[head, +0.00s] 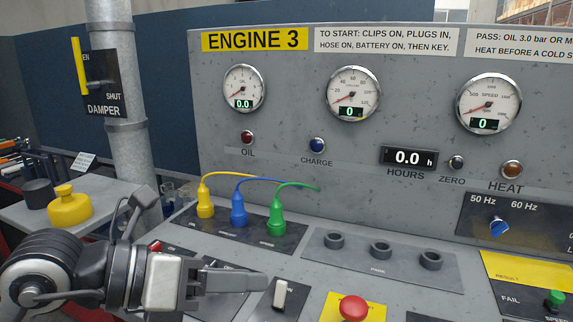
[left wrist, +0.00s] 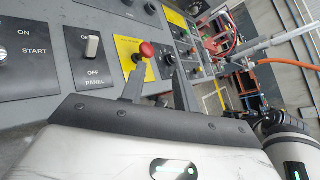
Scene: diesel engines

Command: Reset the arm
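My left arm comes in from the lower left in the head view. Its gripper (head: 240,278) is over the front of the sloping engine console, left of the red mushroom button (head: 353,307) and close to the white panel switch (head: 281,293). In the left wrist view the two fingers of the left gripper (left wrist: 156,82) stand apart with nothing held between them. The red button (left wrist: 147,50) shows beyond the fingertips there, with the panel switch (left wrist: 92,48) to its left. My right gripper is not in view.
Yellow, blue (head: 238,209) and green plugs stand in sockets on the console. Several empty park sockets (head: 381,250) are to their right. A yellow knob-like object (head: 69,206) sits on a side shelf. A vertical pipe (head: 128,110) with the damper plate rises behind my arm.

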